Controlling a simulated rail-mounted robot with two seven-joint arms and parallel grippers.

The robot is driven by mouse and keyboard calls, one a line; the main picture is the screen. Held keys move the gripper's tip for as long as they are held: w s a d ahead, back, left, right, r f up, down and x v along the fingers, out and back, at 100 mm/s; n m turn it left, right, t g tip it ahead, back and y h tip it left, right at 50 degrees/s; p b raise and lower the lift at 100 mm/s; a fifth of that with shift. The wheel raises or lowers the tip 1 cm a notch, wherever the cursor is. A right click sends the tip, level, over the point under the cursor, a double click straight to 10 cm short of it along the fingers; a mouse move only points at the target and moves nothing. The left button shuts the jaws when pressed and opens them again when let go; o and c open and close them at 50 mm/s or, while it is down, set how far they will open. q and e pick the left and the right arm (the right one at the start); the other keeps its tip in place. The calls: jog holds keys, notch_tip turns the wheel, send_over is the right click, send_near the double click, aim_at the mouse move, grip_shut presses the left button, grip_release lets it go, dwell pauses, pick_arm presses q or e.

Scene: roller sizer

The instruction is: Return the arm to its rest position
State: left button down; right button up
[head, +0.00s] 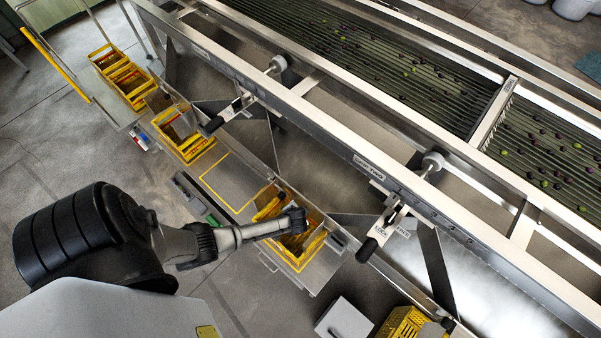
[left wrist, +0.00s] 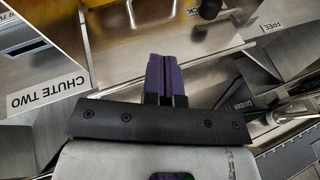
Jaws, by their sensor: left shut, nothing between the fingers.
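My left arm reaches in from the left in the head view. Its left gripper end (head: 297,220) is over a yellow crate (head: 312,252) on the metal shelf, and the fingers are not clear there. In the left wrist view the left gripper's purple-tipped fingers (left wrist: 167,78) are together with nothing between them. A "CHUTE TWO" label (left wrist: 46,91) and a "FREE" label (left wrist: 273,27) lie on metal surfaces beyond the fingers. Whether the gripper touches the crate cannot be told. My right gripper is in neither view.
The sizer's long metal rail (head: 330,135) crosses the head view, with black-handled levers (head: 372,245) sticking out toward me. More yellow crates (head: 182,138) stand at the upper left. A yellow outlined area (head: 229,181) on the shelf is empty. Olives lie on the rollers.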

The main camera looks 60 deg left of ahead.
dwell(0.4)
pick_arm(q)
jog(key=w+d+r+m+h, duration=0.1)
jog(key=d+r, duration=0.2)
jog(key=r, duration=0.5)
jog(key=w+d+r+m+t+h, duration=0.1)
jog(key=d+r, duration=0.2)
jog(key=r, duration=0.4)
jog(key=w+d+r+m+h, duration=0.1)
jog(key=d+r, duration=0.3)
jog(key=r, duration=0.4)
jog(key=s+d+r+t+h, duration=0.2)
jog(key=s+d+r, duration=0.1)
jog(key=s+r, duration=0.6)
jog(key=s+f+g, duration=0.3)
jog(key=s+f, duration=0.1)
jog(key=s, duration=0.5)
notch_tip(320, 180, up, 17)
jog(key=p, duration=1.6)
jog(key=shift+w+f+n+t+p, duration=0.2)
jog(key=shift+w+n+t+p, duration=0.1)
jog(key=shift+n, duration=0.1)
jog(key=shift+d, duration=0.1)
